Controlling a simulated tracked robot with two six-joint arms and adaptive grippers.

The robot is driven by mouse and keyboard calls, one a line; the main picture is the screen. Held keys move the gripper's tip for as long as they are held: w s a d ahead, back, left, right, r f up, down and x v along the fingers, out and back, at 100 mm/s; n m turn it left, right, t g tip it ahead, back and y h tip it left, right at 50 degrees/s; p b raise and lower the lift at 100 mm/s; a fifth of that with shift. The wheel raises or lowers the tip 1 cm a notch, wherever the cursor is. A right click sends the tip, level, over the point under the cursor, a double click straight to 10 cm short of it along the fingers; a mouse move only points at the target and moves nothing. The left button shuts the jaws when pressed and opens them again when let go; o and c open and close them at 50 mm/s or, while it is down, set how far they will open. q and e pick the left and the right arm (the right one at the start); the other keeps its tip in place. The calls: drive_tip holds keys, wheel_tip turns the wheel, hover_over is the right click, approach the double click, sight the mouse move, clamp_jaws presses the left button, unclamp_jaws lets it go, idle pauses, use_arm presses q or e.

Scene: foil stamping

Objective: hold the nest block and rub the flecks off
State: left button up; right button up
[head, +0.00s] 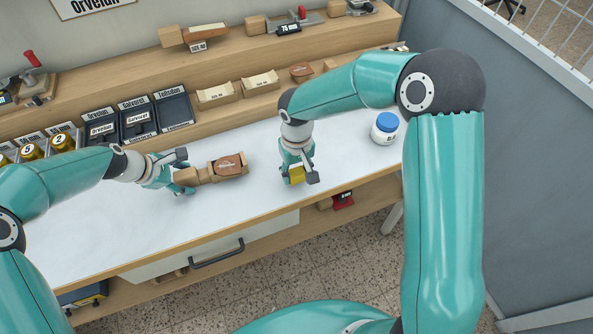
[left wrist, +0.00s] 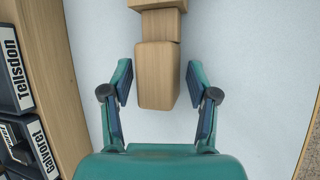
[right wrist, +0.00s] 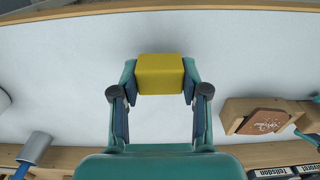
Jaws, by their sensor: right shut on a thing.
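The wooden nest block (head: 204,175) lies on the white bench top with a brown, lettered piece (head: 229,165) in its far end. The right wrist view shows that lettered piece (right wrist: 264,121) at the right; flecks are too small to tell. My left gripper (head: 182,174) is open at the block's near end. In the left wrist view its fingers stand either side of the wooden end (left wrist: 156,78), with gaps on both sides. My right gripper (head: 297,174) is shut on a yellow block (right wrist: 160,75), right of the nest block and apart from it.
A white jar with a blue lid (head: 384,129) stands at the bench's right. Black labelled cases (head: 137,120), yellow-topped tins (head: 33,152) and wooden card trays (head: 217,95) line the back. The bench top (head: 110,225) is clear in front.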

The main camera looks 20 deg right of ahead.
sight(297, 171)
use_arm(q)
drive_tip(key=shift+r, duration=0.15)
drive_tip(key=v, duration=1.1)
drive_tip(key=shift+a+r, duration=0.2)
drive_tip(key=shift+r, duration=0.1)
drive_tip(key=shift+o, duration=0.3)
drive_tip(key=shift+r, duration=0.15)
use_arm(e)
drive_tip(key=shift+r, duration=0.15)
drive_tip(key=shift+r+p, duration=2.75)
drive_tip(key=shift+p, duration=0.15)
use_arm(q)
drive_tip(key=w+v, duration=0.1)
drive_tip(key=v, duration=0.5)
drive_tip(key=shift+w+r, duration=0.25)
drive_tip(key=shift+r, duration=0.2)
drive_tip(key=shift+a, duration=0.15)
